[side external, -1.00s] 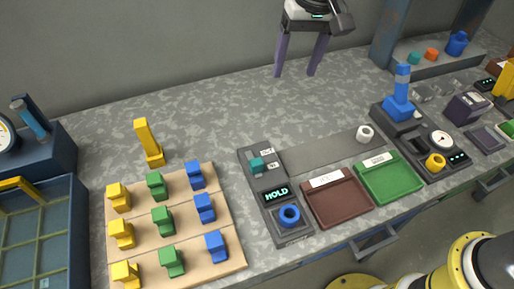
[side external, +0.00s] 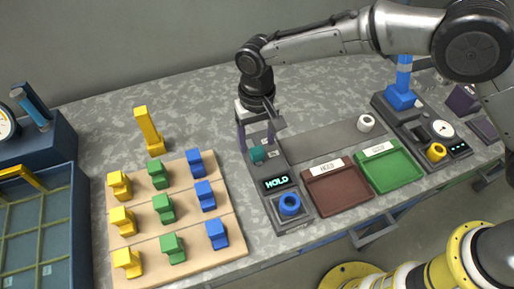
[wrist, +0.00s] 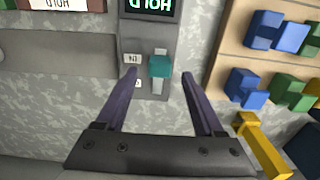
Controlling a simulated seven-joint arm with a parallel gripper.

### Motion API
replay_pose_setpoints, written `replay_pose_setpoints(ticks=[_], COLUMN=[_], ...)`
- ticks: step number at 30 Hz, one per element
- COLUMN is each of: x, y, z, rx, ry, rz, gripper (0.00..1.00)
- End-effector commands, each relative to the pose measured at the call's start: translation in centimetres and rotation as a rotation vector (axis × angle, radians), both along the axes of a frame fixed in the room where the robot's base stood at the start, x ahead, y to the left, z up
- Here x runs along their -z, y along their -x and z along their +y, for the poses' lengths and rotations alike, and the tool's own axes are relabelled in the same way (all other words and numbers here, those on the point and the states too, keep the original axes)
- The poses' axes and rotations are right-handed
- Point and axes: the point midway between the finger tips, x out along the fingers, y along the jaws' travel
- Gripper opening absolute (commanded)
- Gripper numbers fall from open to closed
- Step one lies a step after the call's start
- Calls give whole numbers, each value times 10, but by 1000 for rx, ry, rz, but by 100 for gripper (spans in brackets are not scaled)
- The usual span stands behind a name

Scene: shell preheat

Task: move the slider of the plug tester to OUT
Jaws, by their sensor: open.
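The plug tester (side external: 290,178) is a dark grey panel with a lit HOLD display (side external: 277,183) and a blue ring (side external: 289,203) at its near end. Its slider is a teal knob (side external: 257,154), also in the wrist view (wrist: 160,66), in a short slot. There the knob sits toward the slot's display end, beside a small white label (wrist: 132,58) that seems to read IN. A second label (wrist: 137,83) is partly hidden by a finger. My gripper (side external: 257,148) is open, pointing down over the slider. In the wrist view its fingertips (wrist: 158,73) lie either side of the knob, apart from it.
A wooden board (side external: 190,239) with yellow, green and blue blocks stands left of the tester. A brown tray (side external: 338,188) and a green tray (side external: 390,167) lie to the right.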

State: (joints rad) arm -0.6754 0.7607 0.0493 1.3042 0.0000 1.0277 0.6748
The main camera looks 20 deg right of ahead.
Motion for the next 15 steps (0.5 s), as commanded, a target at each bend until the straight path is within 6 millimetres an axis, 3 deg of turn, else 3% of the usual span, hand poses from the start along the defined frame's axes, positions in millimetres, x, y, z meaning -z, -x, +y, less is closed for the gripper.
replay_pose_setpoints(ticks=[6,15], x=[30,41], y=[0,0], z=[0,0], rx=[0,0], ry=[1,0], rz=[1,0], gripper=[70,70])
